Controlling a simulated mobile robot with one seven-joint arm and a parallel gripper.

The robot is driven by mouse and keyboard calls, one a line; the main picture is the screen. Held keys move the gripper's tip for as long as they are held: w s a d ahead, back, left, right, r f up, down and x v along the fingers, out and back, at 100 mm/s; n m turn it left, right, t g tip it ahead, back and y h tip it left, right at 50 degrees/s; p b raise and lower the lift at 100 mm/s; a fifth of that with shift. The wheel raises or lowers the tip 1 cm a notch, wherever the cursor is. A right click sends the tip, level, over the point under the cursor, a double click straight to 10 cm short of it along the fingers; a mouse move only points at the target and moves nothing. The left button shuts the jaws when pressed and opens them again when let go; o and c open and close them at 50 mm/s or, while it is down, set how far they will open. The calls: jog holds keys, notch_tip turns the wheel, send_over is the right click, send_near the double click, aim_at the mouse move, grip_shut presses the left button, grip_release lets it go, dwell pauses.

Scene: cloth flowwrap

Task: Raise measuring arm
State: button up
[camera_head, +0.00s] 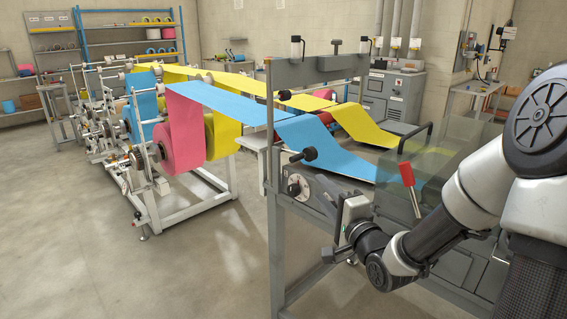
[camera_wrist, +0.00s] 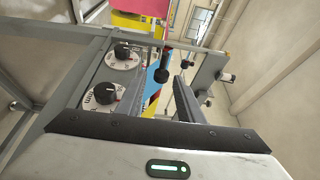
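I cannot tell for sure which part is the measuring arm. A black rod with a knobbed end (camera_head: 303,155) sticks out of the near side of the grey machine frame, above a round dial (camera_head: 298,187). In the wrist view a black cylindrical knob (camera_wrist: 163,66) shows ahead, between and beyond my fingertips. My gripper (camera_wrist: 162,82) is open, its two fingers apart with nothing held between them. In the head view my gripper's body (camera_head: 353,213) is beside the machine's near side, right of and below the dial.
Two dials with black knobs, an upper one (camera_wrist: 122,54) and a lower one (camera_wrist: 104,93), are close on the left. Blue film (camera_head: 325,147) and yellow film (camera_head: 365,125) run into the machine. A red-handled lever (camera_head: 408,177) stands near my forearm. Floor at left is clear.

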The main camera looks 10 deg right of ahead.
aim_at(296, 158)
jog(key=shift+m+t, duration=0.3)
jog(key=b+x, duration=0.3)
jog(key=x, duration=1.4)
jog(key=shift+a+r, duration=0.1)
jog(key=shift+r, duration=0.1)
grip_shut()
